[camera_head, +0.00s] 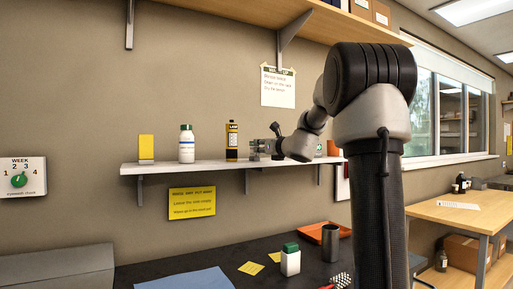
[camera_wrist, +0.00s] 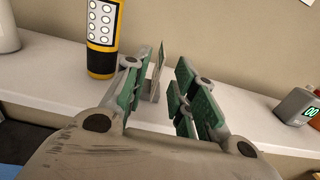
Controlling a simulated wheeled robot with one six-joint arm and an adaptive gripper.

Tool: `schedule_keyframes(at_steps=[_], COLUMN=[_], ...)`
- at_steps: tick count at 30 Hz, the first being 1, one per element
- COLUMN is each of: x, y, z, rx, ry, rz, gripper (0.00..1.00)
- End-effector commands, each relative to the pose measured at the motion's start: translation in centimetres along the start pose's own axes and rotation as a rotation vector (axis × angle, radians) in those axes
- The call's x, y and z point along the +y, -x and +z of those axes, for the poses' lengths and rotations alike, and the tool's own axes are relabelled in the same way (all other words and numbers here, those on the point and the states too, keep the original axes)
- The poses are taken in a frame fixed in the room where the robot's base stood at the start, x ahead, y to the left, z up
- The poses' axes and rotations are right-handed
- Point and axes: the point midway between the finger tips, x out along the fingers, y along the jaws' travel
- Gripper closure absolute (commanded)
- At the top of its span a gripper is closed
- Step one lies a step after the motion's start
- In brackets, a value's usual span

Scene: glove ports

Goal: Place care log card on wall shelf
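The white wall shelf (camera_head: 215,166) runs along the wall; its top also fills the middle of the wrist view (camera_wrist: 40,85). My gripper (camera_head: 255,147) is over the shelf, just right of a yellow-and-black bottle (camera_head: 231,141). In the wrist view my gripper (camera_wrist: 168,90) has its green-padded fingers apart, with shelf showing between them. A thin grey upright piece (camera_wrist: 157,80) shows near the left finger; I cannot tell what it is. No card is clearly held. A yellow upright card-like thing (camera_head: 146,147) stands at the shelf's left end; I cannot read it as the care log card.
A white bottle (camera_head: 187,144) stands on the shelf left of my gripper. A small grey timer (camera_wrist: 297,107) stands to the right. Below, the dark counter holds a green-capped bottle (camera_head: 290,260), a metal cup (camera_head: 330,243) and an orange tray (camera_head: 313,232). A wooden shelf (camera_head: 260,15) hangs above.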

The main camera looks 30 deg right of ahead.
Motion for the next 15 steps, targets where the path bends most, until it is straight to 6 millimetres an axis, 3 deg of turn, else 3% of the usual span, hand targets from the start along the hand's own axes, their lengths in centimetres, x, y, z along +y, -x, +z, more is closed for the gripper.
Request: schedule_keyframes(at_steps=[6,15], x=[-0.1,0.6], y=[3.9,5.3], z=[0.1,-0.2], rx=[-0.001,0.007], ry=[0.001,0.026], rz=[-0.002,0.014], gripper=[0.73,0.73])
